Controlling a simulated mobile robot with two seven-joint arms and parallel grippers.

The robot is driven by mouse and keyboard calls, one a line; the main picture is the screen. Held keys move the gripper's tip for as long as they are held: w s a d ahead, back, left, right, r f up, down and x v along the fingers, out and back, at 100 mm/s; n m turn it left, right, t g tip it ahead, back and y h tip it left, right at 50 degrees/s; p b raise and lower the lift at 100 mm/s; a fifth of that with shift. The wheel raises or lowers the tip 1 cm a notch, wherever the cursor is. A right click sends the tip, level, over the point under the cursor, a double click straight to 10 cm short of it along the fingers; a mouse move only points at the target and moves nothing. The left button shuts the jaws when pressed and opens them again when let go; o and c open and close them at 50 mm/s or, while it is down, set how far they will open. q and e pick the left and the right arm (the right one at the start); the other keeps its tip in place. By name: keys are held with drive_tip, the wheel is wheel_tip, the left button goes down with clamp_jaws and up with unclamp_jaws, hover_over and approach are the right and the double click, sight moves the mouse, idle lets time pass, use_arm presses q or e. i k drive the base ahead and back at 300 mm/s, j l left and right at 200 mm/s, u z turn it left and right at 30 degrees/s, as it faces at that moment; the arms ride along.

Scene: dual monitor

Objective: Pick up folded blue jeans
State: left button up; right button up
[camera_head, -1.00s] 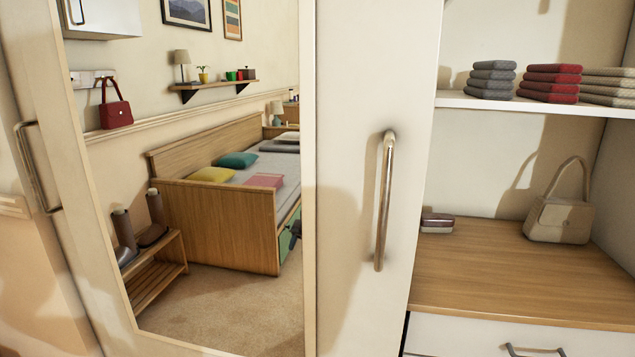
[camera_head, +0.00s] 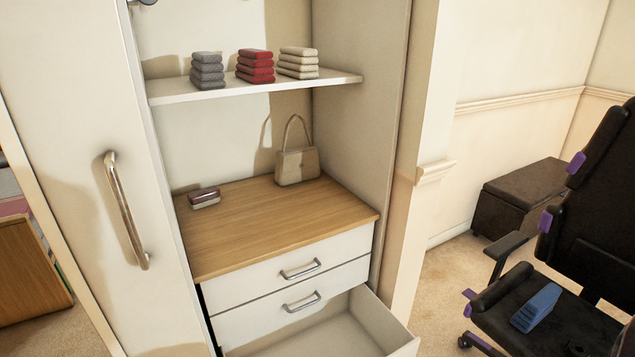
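The folded blue jeans (camera_head: 537,307) appear as a small blue folded bundle lying on the seat of a black and purple office chair (camera_head: 590,215) at the right. Neither of my grippers shows in the head view, so nothing is seen touching the blue bundle. Its far side and fine detail are too small to tell.
An open wardrobe holds a shelf (camera_head: 170,94) with folded stacks and a wooden top (camera_head: 285,225) with a beige handbag (camera_head: 297,166). A lower drawer (camera_head: 345,330) stands pulled out. A dark ottoman (camera_head: 520,195) sits behind the chair. Carpet shows between drawer and chair.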

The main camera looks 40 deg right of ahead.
sight(542, 303)
drive_tip(key=l+z, duration=0.1)
drive_tip(key=z, duration=2.5)
